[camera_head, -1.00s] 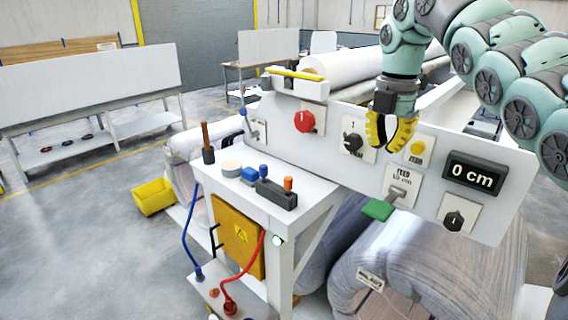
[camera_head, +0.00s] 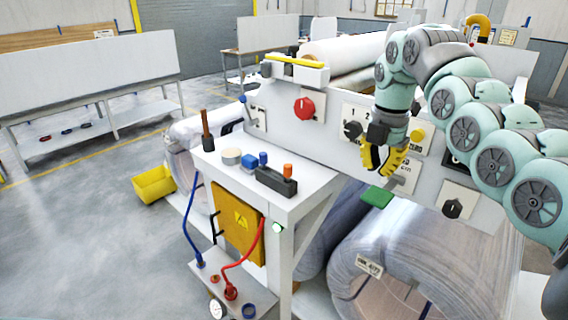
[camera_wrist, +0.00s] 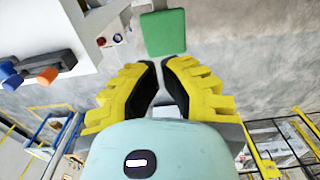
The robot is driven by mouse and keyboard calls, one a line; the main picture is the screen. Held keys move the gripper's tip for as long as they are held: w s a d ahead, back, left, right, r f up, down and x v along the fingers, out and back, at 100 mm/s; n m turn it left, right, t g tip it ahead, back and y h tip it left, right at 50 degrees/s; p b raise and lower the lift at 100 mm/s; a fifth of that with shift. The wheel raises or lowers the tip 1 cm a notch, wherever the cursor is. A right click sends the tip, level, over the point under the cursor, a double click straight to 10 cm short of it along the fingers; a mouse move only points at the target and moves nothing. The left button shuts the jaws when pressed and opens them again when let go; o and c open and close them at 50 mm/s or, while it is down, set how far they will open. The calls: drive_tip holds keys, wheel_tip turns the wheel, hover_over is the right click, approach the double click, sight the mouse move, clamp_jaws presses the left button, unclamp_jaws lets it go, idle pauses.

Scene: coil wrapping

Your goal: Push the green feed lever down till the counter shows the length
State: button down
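The green feed lever (camera_head: 377,197) sticks out from its FEED plate (camera_head: 404,181) on the white machine panel, and its flat green pad also shows in the wrist view (camera_wrist: 164,33). My gripper (camera_head: 382,172), with yellow and black fingers, points down just above the lever. In the wrist view the gripper (camera_wrist: 160,66) has a narrow gap between its fingertips, holds nothing, and the pad lies just beyond them. I cannot tell whether the fingers touch the lever. The counter is mostly hidden behind my arm, so its number cannot be read.
A red knob (camera_head: 304,108), a black selector (camera_head: 352,130) and a yellow ZERO button (camera_head: 417,136) sit on the panel near my gripper. A black knob (camera_head: 452,208) is at its lower right. Large wrapped coils (camera_head: 400,250) lie below.

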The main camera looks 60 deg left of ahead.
sight(373, 195)
wheel_tip(373, 195, down, 2)
drive_tip(key=shift+s+f, duration=0.15)
drive_tip(key=shift+a+r+p, duration=0.2)
drive_tip(key=shift+p, duration=0.6)
drive_tip(key=shift+a+f+p, duration=0.1)
drive_tip(key=shift+f+p, duration=0.3)
drive_tip(key=shift+p, duration=0.75)
drive_tip(key=shift+d+f+p, duration=0.25)
drive_tip(key=shift+f+p, duration=0.4)
drive_tip(key=shift+p, duration=0.4)
drive_tip(key=shift+f+p, duration=0.75)
drive_tip(key=shift+f, duration=0.3)
drive_tip(key=shift+f, duration=0.1)
